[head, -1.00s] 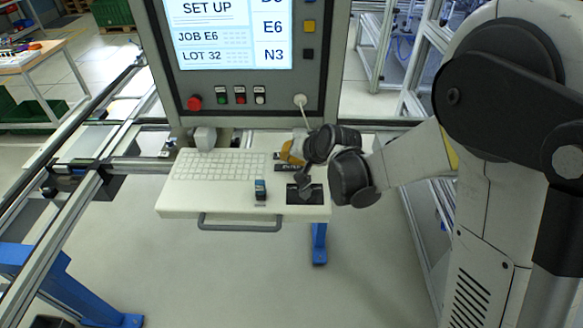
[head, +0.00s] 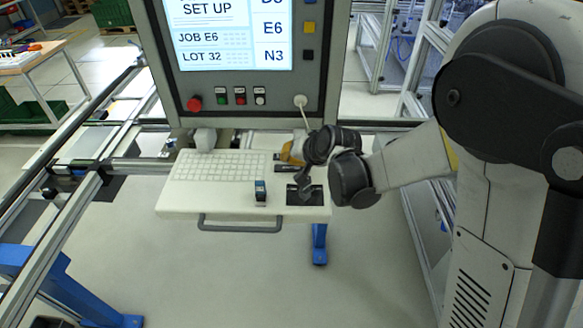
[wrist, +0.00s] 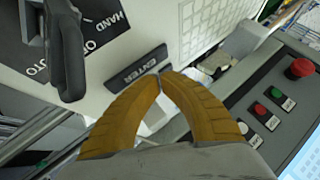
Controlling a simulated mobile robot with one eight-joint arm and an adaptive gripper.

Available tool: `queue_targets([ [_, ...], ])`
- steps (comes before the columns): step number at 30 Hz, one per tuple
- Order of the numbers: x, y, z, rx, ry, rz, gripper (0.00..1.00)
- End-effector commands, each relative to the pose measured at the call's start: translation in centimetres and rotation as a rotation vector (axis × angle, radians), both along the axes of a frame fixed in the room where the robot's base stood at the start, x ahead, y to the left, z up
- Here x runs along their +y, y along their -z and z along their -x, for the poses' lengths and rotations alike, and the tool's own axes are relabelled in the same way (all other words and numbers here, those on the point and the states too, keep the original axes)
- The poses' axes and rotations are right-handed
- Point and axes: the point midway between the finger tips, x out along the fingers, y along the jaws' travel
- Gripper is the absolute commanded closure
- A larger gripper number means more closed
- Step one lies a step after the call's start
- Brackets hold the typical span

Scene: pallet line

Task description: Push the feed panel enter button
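The enter button is a dark bar marked ENTER (wrist: 137,68) on the white shelf of the feed panel, and it lies in the middle of the wrist view. In the head view it shows only partly, behind my arm. My gripper (wrist: 160,74) has two yellow ribbed fingers with their tips together and nothing between them. The tips appear beside the right end of the bar in the wrist view; I cannot tell whether they touch it. In the head view my gripper (head: 290,153) is at the back right of the shelf.
A black HAND/AUTO selector plate (wrist: 85,35) with a dark handle is close by. A white keyboard (head: 220,166) and a small blue-black object (head: 260,191) share the shelf. Behind stands the panel with its screen (head: 230,35), a red stop button (head: 194,103) and small buttons.

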Motion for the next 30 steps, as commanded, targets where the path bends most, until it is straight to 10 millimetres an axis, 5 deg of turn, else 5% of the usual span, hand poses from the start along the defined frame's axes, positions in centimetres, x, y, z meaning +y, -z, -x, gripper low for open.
queue_targets([
  [30,0.0,1.2,0.0,0.0,0.0,0.0,1.0],
])
